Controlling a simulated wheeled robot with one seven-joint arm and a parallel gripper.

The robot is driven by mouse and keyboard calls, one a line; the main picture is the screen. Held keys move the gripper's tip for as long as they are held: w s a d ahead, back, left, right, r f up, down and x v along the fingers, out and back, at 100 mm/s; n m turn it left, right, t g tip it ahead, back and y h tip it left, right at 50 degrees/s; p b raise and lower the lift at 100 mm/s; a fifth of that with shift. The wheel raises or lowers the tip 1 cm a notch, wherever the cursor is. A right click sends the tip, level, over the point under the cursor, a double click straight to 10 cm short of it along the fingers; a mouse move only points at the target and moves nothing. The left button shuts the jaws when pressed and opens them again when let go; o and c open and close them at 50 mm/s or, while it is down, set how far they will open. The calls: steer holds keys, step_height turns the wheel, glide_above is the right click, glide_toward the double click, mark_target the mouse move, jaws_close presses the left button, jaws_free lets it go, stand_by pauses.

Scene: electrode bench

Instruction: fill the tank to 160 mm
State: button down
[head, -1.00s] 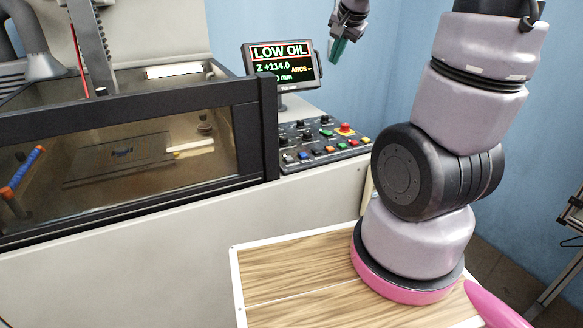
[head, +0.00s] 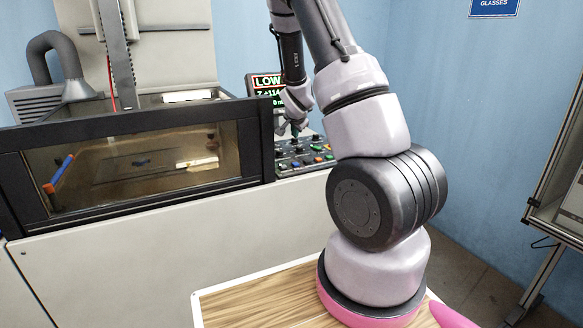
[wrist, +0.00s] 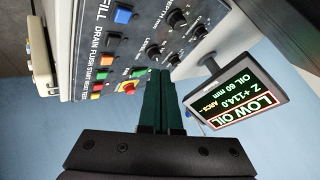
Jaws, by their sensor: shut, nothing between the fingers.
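The tank (head: 30,201) is at the left in the head view, with a dark frame and a window. Murky oil and a flat workpiece show through the window. The screen (wrist: 245,100) in the wrist view reads LOW OIL, Z +114.0 and OIL 60 mm. The control panel (wrist: 135,55) carries knobs and coloured buttons. A blue button (wrist: 123,16) sits closest to the word FILL. My gripper (wrist: 160,73), with green fingers, is shut and empty over the panel. In the head view my gripper (head: 295,130) hangs above the panel and partly hides the screen (head: 266,82).
A wooden-topped surface (head: 255,300) is at the bottom. A metal rack (head: 550,180) stands at the right by the blue wall.

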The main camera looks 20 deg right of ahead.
mark_target(295, 164)
steer(key=shift+f, duration=4.4)
steer(key=shift+f, duration=0.1)
steer(key=shift+f, duration=0.3)
steer(key=shift+f, duration=0.45)
steer(key=shift+r, duration=0.9)
steer(key=shift+r, duration=2.5)
